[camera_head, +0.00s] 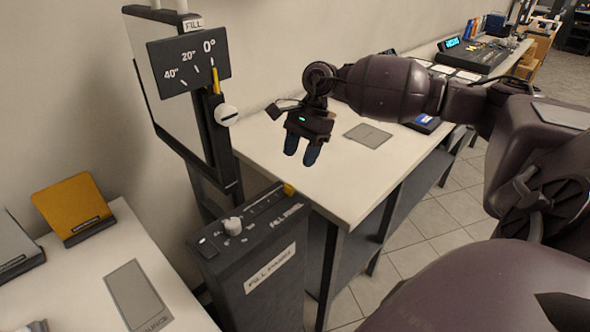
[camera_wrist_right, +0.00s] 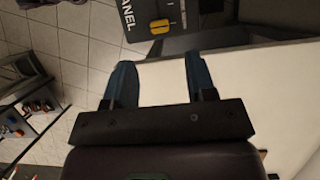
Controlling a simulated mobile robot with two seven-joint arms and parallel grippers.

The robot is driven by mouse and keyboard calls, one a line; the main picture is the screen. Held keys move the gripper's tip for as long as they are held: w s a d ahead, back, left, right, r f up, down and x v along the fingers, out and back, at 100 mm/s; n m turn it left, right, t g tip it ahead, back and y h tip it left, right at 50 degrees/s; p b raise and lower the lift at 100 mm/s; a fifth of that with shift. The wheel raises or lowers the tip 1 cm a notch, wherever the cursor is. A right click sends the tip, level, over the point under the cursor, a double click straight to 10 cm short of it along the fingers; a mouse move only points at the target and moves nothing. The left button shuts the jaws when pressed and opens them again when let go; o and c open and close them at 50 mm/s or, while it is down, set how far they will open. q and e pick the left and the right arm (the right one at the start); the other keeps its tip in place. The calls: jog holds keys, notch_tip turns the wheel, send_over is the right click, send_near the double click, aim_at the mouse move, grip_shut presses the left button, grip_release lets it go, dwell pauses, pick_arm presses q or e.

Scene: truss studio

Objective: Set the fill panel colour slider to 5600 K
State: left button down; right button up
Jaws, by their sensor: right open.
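The fill panel (camera_head: 252,262) is a dark box with a "FILL PANEL" label on its front. Its top carries a white knob (camera_head: 232,226), small controls and a yellow piece (camera_head: 289,189) at the far right corner. In the right wrist view the panel top (camera_wrist_right: 147,12) shows at the upper edge, with a yellow slider cap (camera_wrist_right: 160,26). The slider's scale values are too small to read. My right gripper (camera_head: 301,157) is open and empty, pointing down above the white table behind the panel. Its spread fingers (camera_wrist_right: 159,70) touch nothing visible. My left gripper is not in view.
A fill light (camera_head: 183,110) with a tilt scale (camera_head: 188,62) and a round knob (camera_head: 226,115) stands behind the panel. The white table (camera_head: 305,190) is mostly clear beside a grey mat (camera_head: 368,135). A yellow board (camera_head: 73,207) stands on the left table.

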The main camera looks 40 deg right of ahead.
jog(key=shift+v, duration=1.55)
